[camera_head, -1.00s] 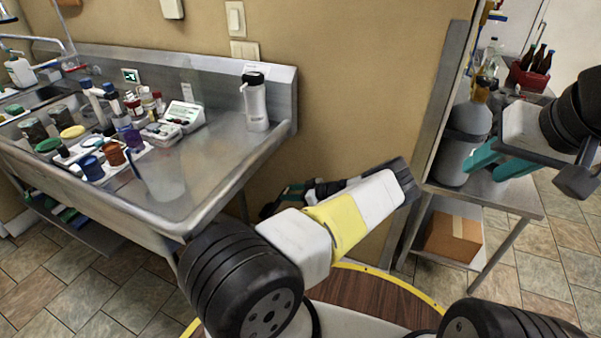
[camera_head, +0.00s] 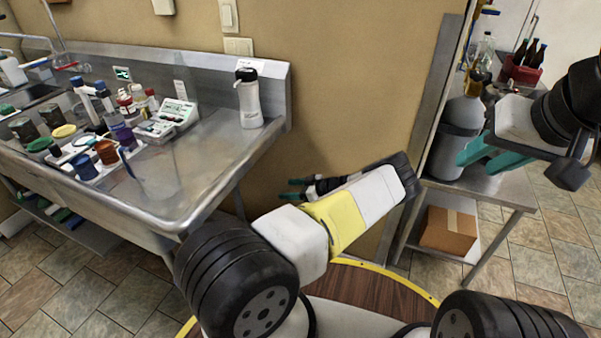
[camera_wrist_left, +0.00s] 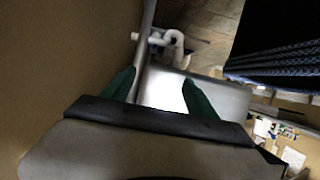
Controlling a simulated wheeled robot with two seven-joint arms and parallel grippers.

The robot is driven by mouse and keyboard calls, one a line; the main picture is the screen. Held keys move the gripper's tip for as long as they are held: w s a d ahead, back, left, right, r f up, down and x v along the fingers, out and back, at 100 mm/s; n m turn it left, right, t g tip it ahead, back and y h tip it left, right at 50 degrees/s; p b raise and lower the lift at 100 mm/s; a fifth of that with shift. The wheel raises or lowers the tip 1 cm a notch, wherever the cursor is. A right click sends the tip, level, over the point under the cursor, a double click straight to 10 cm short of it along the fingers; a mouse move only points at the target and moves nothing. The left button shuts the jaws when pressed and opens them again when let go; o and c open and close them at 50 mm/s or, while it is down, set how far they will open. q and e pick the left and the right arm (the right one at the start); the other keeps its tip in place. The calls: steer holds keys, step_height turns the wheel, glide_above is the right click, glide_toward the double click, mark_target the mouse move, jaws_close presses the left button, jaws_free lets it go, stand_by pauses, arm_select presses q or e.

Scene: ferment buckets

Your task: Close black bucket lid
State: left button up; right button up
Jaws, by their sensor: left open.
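I cannot make out a black bucket or its lid in either view. My left gripper (camera_head: 290,189) is by the tan wall, partly hidden behind my own white and yellow forearm. In the left wrist view its two green fingers (camera_wrist_left: 160,92) are spread apart with nothing held between them. Behind them are a pale metal surface and a white pipe (camera_wrist_left: 172,42). My right gripper (camera_head: 478,152) is at the right, with its green fingers apart and empty. It is in front of a grey cylinder-like container (camera_head: 462,125) on the metal shelf.
A steel sink counter (camera_head: 185,190) at the left holds jars, bottles and a white dispenser (camera_head: 249,100). A metal shelf unit (camera_head: 508,192) at the right has a cardboard box (camera_head: 448,230) below and a red bottle crate (camera_head: 522,72) behind. Tiled floor shows between them.

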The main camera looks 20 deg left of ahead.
arm_select(q)
steer(key=v, duration=0.5)
steer(key=shift+d, duration=0.3)
steer(key=s+d+r+m+h, duration=0.2)
steer(key=s+r+h, duration=0.2)
steer(key=r, duration=0.6)
steer(key=s+d+r+m+g+h, duration=0.15)
steer(key=s+r+h, duration=0.25)
steer(key=r, duration=0.7)
steer(key=s+d+r+m+t+h, duration=0.1)
steer(key=s+d+r+m+h, duration=0.2)
steer(key=r, duration=0.7)
steer(key=s+d+r+m+t+h, duration=0.2)
steer(key=s+r+m, duration=0.3)
steer(key=s+r, duration=0.3)
steer(key=s+d+r+m+t+h, duration=0.2)
steer(key=s+r+m, duration=0.4)
steer(key=s, duration=0.8)
step_height(320, 180, up, 2)
steer(key=shift+s+r+t+h, duration=0.1)
steer(key=shift+s+t+h, duration=0.2)
steer(key=shift+t, duration=0.45)
